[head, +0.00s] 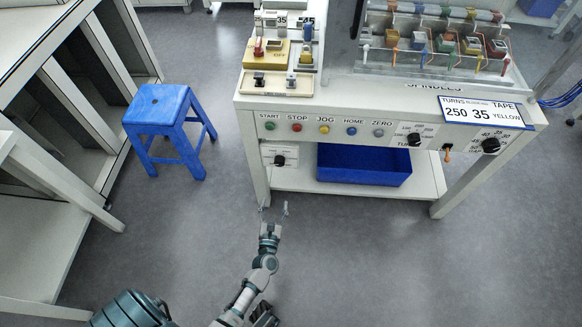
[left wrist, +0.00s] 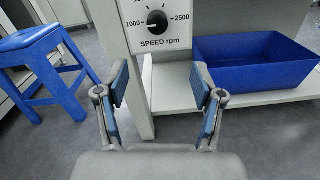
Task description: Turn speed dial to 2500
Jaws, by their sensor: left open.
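The speed dial is a black round knob (left wrist: 158,19) on a white plate marked "SPEED rpm", with 1000 on its left and 2500 on its right. The plate's upper marks are cut off, and I cannot tell for sure where the knob points. In the head view the dial (head: 279,160) sits on a small panel under the machine's left front. My left gripper (head: 273,209) is open and empty, below and short of the dial. In the left wrist view its fingers (left wrist: 160,85) are spread, with the dial beyond and above them. My right gripper does not show.
A blue bin (head: 364,166) stands on the lower shelf right of the dial. A blue stool (head: 165,112) stands left of the machine. Other black knobs (head: 490,145) and START, STOP, JOG, HOME and ZERO buttons line the upper panel (head: 350,119). The floor before the dial is clear.

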